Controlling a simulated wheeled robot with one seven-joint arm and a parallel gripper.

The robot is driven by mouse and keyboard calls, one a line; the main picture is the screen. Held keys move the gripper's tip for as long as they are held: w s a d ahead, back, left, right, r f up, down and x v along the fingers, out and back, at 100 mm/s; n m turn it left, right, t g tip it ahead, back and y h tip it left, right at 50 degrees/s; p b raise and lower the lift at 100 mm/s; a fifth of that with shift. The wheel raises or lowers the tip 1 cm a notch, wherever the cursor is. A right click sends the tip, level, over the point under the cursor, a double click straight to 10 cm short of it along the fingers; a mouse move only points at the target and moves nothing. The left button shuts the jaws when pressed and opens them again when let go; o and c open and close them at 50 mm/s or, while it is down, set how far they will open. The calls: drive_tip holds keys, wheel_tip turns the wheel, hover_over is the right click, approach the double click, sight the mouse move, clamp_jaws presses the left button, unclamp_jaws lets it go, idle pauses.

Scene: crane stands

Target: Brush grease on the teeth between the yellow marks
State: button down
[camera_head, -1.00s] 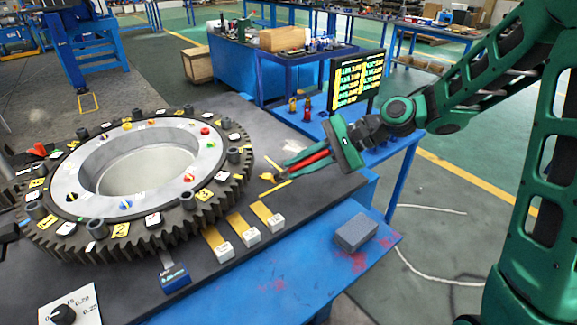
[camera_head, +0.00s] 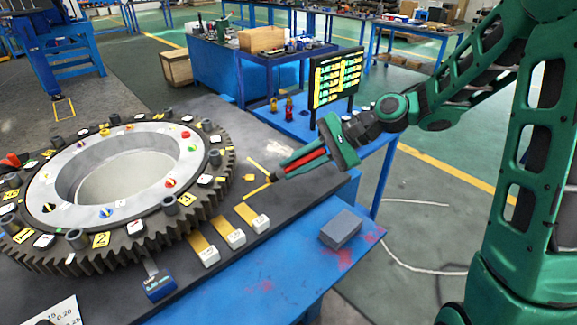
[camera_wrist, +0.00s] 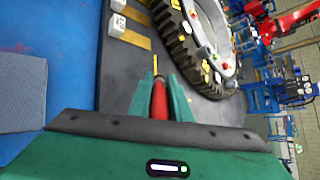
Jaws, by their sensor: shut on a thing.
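My gripper (camera_head: 284,168) is shut on a red-handled tool (camera_head: 308,165), apparently the brush, whose dark tip points left toward the gear. In the wrist view the red handle (camera_wrist: 159,104) lies between the green fingers. The large toothed gear (camera_head: 110,256) lies flat on the dark bench top at left, and part of its rim shows in the wrist view (camera_wrist: 180,47). Gripper and tool are apart from its teeth, to their right. Two thin yellow strips (camera_head: 257,190) lie near the tool tip; whether they touch the bench is unclear. Grease on the teeth cannot be made out.
Several white blocks with yellow strips (camera_head: 235,239) stand along the bench front. A blue box (camera_head: 159,285) sits left of them. A grey block (camera_head: 341,229) rests on the blue ledge. A lettered display board (camera_head: 336,80) stands behind my gripper. Several short posts (camera_head: 170,205) rise from the gear.

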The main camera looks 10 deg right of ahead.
drive_tip(key=shift+a, duration=0.1)
idle(0.6)
drive_tip(key=shift+n+g+y, duration=0.4)
drive_tip(key=shift+g+y, duration=0.2)
drive_tip(key=shift+g, duration=0.3)
drive_tip(key=shift+w+a+r, duration=0.1)
drive_tip(key=shift+w+a, duration=0.05)
drive_tip(key=shift+a, duration=1.5)
drive_tip(key=shift+w+a+r, duration=0.1)
drive_tip(key=shift+w+a, duration=0.05)
drive_tip(key=shift+a, duration=1.45)
drive_tip(key=shift+w+a, duration=0.15)
drive_tip(key=shift+a, duration=1.35)
drive_tip(key=shift+w+d+r, duration=0.1)
drive_tip(key=shift+w+d, duration=0.1)
drive_tip(key=shift+w, duration=1.05)
drive_tip(key=shift+w+d, duration=0.15)
drive_tip(key=shift+w, duration=1.15)
drive_tip(key=shift+w+d+r, duration=0.1)
drive_tip(key=shift+w+d, duration=0.1)
drive_tip(key=shift+w, duration=1.05)
drive_tip(key=shift+s, duration=0.1)
drive_tip(key=shift+s+f, duration=0.15)
drive_tip(key=shift+s, duration=0.85)
drive_tip(key=shift+s+f, duration=0.1)
drive_tip(key=shift+s, duration=0.85)
